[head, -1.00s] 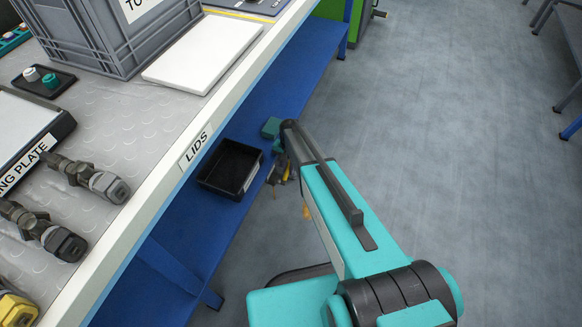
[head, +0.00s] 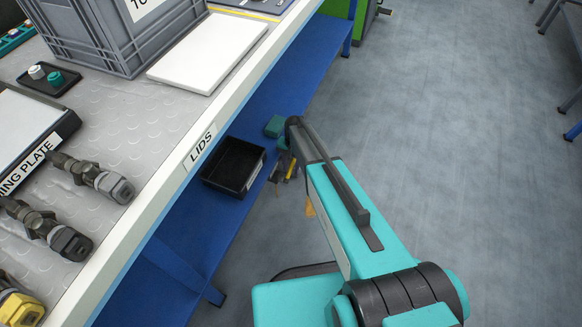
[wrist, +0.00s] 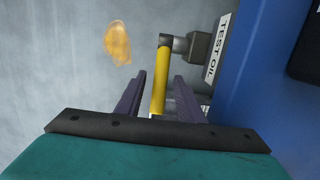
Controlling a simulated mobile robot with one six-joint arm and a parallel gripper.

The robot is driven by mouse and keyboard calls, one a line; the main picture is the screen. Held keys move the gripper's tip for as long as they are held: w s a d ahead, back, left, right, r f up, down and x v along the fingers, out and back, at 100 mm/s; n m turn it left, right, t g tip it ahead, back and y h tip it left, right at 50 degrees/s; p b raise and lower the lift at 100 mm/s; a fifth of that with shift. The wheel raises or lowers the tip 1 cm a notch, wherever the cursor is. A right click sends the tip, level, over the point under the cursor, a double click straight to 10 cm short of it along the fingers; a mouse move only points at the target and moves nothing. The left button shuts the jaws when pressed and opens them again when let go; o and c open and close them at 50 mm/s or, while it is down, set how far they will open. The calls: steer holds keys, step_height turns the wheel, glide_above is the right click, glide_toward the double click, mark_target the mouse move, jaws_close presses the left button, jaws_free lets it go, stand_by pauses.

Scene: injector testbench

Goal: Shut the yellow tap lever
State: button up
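The yellow tap lever (wrist: 160,78) shows in the wrist view as a bar pointing down the picture from a grey tap body (wrist: 199,47). My gripper (wrist: 159,76) is open, with one dark finger on each side of the lever. Gaps show between the lever and both fingers. In the head view a small piece of yellow (head: 291,170), probably the lever, shows beside the blue shelf, partly hidden by my arm.
A "TEST OIL" label (wrist: 220,47) is beside the tap, close to a blue surface (wrist: 245,95). An amber puddle (wrist: 118,42) lies on the floor. In the head view a black bin (head: 233,166) sits on the blue shelf (head: 190,240). The floor to the right is open.

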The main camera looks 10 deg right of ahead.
steer(key=shift+r, duration=0.15)
step_height(320, 180, up, 14)
steer(key=w+p, duration=0.1)
steer(key=shift+w+d+f, duration=0.2)
steer(key=shift+d+f, duration=0.05)
steer(key=shift+d, duration=0.15)
steer(key=shift+s+f, duration=0.1)
steer(key=shift+s, duration=0.05)
steer(key=c, duration=0.6)
steer(key=s+d+f+n, duration=0.1)
steer(key=s+f, duration=0.1)
steer(key=s, duration=0.4)
steer(key=s+f+n+g, duration=0.1)
steer(key=s+f, duration=0.2)
steer(key=s, duration=0.3)
steer(key=s+d+f, duration=0.1)
steer(key=s+f, duration=0.2)
steer(key=s, duration=0.4)
steer(key=shift+d+n+h, duration=0.3)
steer(key=shift+n, duration=0.1)
jaws_close()
steer(key=s+d+f+n+g, duration=0.1)
steer(key=s+n, duration=0.1)
steer(key=s, duration=0.9)
steer(key=s+d+f+n+g, duration=0.1)
steer(key=s+f, duration=0.1)
steer(key=s, duration=0.9)
steer(key=shift+s+n+h, duration=0.25)
steer(key=shift+n+h, duration=0.05)
steer(key=shift+n, duration=0.1)
